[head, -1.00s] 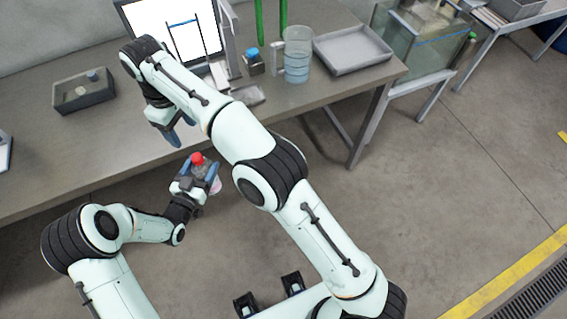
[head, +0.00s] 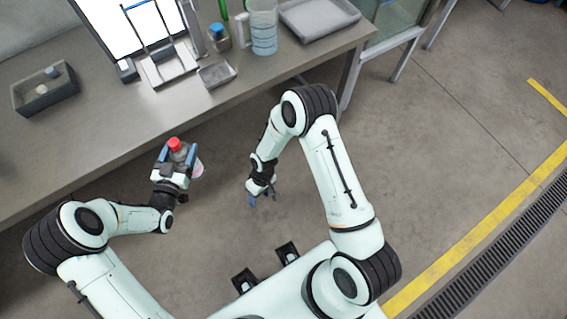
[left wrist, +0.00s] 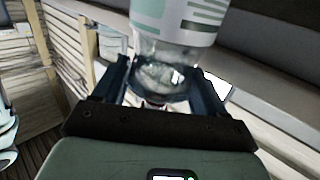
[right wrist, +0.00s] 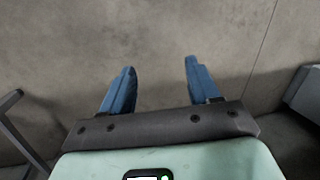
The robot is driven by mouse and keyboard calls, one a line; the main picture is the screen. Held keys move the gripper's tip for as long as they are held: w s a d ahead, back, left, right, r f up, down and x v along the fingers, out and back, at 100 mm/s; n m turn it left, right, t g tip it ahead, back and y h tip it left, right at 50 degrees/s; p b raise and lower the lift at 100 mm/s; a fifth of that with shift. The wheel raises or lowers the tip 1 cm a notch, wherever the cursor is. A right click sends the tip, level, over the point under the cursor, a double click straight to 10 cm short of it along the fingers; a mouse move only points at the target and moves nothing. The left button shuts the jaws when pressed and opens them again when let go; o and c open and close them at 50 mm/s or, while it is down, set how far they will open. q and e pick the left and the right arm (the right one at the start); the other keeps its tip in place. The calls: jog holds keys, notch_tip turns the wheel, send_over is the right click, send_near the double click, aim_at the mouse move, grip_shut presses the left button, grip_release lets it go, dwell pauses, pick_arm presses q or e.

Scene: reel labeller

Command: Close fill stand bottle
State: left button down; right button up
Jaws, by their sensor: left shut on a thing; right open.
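A clear bottle with a red cap (head: 175,144) is held in my left gripper (head: 176,156), in front of the table's near edge. The red cap is on the bottle's top in the head view; how tightly it sits cannot be told. In the left wrist view the bottle (left wrist: 172,50) shows a white and green label, with the blue fingers on both sides of its clear part. My right gripper (head: 262,196) is open and empty over the floor, to the right of the bottle. Its two blue fingers stand apart in the right wrist view (right wrist: 160,90).
On the table (head: 110,125) are a dark box with small caps (head: 45,95), a wire stand (head: 168,68) before a white screen, a small grey tray (head: 216,75), a blue-capped bottle (head: 219,38), a beaker of blue liquid (head: 264,30) and a large grey tray (head: 318,16).

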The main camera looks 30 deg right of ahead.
pick_arm(q)
jog(key=shift+r, duration=0.1)
pick_arm(e)
jog(key=s+d+f+m, duration=0.1)
jog(key=s+m, duration=0.5)
jog(key=s, duration=1.1)
jog(key=shift+s+d+f+t+y, duration=0.2)
jog(key=shift+d+f+t+y, duration=0.1)
jog(key=shift+f, duration=0.1)
pick_arm(q)
jog(key=shift+a+r, duration=0.1)
jog(key=shift+r, duration=0.05)
